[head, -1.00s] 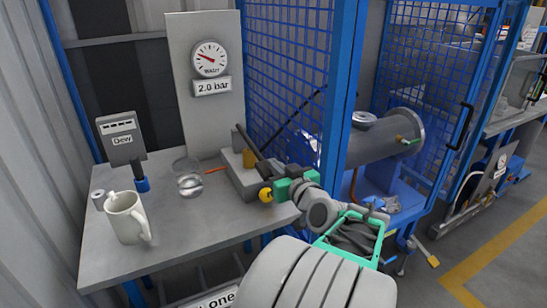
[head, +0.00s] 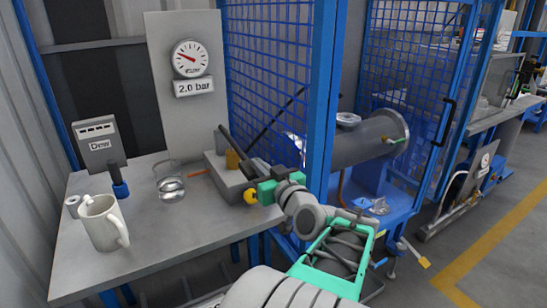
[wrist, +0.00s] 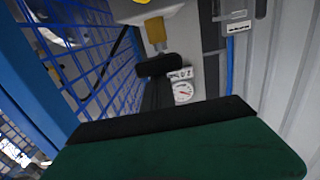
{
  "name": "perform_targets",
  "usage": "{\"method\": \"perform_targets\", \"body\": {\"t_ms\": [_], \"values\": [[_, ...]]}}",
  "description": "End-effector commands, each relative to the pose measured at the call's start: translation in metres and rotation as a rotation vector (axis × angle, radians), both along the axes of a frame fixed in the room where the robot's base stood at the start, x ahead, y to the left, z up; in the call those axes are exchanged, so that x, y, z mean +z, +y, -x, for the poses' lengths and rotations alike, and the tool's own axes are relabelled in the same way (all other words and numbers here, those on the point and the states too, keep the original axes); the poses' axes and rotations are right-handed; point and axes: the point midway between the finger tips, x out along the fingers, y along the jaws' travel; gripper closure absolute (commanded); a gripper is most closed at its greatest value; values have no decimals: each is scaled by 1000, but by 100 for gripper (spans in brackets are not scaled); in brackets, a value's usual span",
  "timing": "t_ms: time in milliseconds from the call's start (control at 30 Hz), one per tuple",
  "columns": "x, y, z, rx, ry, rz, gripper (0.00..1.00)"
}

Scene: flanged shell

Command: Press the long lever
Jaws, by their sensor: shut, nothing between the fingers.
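A grey block (head: 218,175) on the table carries a dark lever bar (head: 229,141), which slants down toward my gripper, and a brass-coloured part (head: 232,159). A yellow ball (head: 250,197) shows at the block's near right end, beside my gripper. My gripper (head: 254,176), with a green body and dark fingers, is shut and empty close to the lever's near end. I cannot tell whether it touches the lever. In the wrist view, the dark bar (wrist: 157,94) with a thick black crosspiece (wrist: 158,65) lies just beyond the finger edge (wrist: 165,121), below the brass part (wrist: 155,32).
A gauge (head: 190,59) reading over "2.0 bar" stands behind. A blue mesh fence (head: 268,70) and post (head: 322,100) rise close right of the block.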

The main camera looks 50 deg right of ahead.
Motion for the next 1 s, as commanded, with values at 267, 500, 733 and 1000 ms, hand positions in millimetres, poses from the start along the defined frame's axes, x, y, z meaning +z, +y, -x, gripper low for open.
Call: {"method": "perform_targets", "body": {"t_ms": [267,500,733,1000], "values": [[26,13,52,-8,-11,13,100],[31,26,90,-1,-14,14,100],[33,30,97,5,-14,16,100],[34,30,97,5,-15,18,100]]}}
